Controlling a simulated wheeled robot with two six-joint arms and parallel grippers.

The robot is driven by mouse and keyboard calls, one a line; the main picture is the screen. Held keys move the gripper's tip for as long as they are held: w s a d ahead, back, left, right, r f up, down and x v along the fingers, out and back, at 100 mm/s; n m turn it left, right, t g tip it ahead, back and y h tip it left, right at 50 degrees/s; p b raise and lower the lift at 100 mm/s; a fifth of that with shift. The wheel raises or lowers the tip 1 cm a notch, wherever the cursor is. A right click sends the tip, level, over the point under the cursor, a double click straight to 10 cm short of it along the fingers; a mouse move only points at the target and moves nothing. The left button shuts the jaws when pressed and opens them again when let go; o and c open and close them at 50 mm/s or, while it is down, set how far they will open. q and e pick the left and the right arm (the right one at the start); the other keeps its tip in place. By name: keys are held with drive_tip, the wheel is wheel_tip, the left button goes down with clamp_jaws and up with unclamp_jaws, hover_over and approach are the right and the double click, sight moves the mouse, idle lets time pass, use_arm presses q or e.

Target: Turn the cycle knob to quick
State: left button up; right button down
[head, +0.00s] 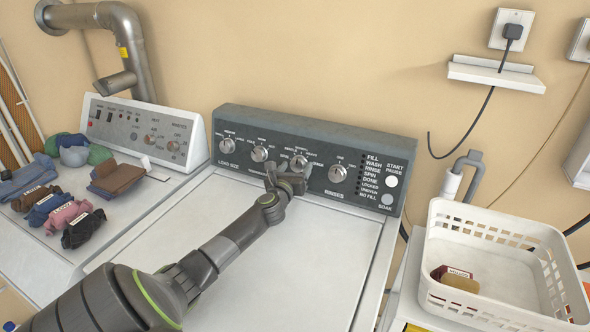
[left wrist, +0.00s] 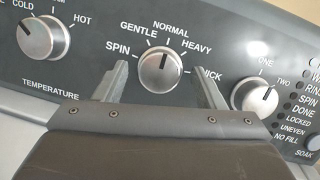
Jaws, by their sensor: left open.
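The cycle knob (left wrist: 160,70) is a round silver dial on the dark washer panel (left wrist: 100,12), ringed by the labels spin, gentle, normal, heavy and quick. Its dark pointer line aims up, slightly right, at normal. In the head view, the knob (head: 298,162) is partly hidden by my left gripper (head: 289,172). The gripper is open. In the left wrist view, its fingers (left wrist: 161,80) stand left and right of the knob, with visible gaps to it. The right finger partly covers the quick label. My right gripper is not in view.
The temperature knob (left wrist: 43,40) is to the left and the rinses knob (left wrist: 254,95) close to the right. The washer's white lid (head: 330,240) is bare. A white basket (head: 450,300) stands right; another machine (head: 150,125) with folded clothes stands left.

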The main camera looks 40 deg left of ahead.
use_arm(q)
drive_tip(key=c, duration=1)
drive_tip(key=shift+o, duration=0.2)
drive_tip(key=shift+m, duration=0.3)
drive_tip(key=m+h+p, duration=0.1)
drive_tip(key=m, duration=0.2)
drive_tip(key=shift+a+t, duration=0.1)
drive_tip(key=shift+t, duration=0.3)
drive_tip(key=m, duration=0.2)
drive_tip(key=m+h, duration=0.1)
drive_tip(key=m, duration=0.1)
drive_tip(key=shift+s+a+h+p, duration=0.1)
drive_tip(key=shift+h+p, duration=0.2)
drive_tip(key=shift+p, duration=0.1)
drive_tip(key=m+h, duration=0.1)
drive_tip(key=m, duration=0.2)
drive_tip(key=m+h, duration=0.1)
drive_tip(key=m, duration=0.2)
drive_tip(key=shift+a, duration=0.1)
drive_tip(key=m, duration=0.2)
drive_tip(key=m+h, duration=0.1)
drive_tip(key=m, duration=0.2)
drive_tip(key=shift+h, duration=0.3)
drive_tip(key=shift+m, duration=0.5)
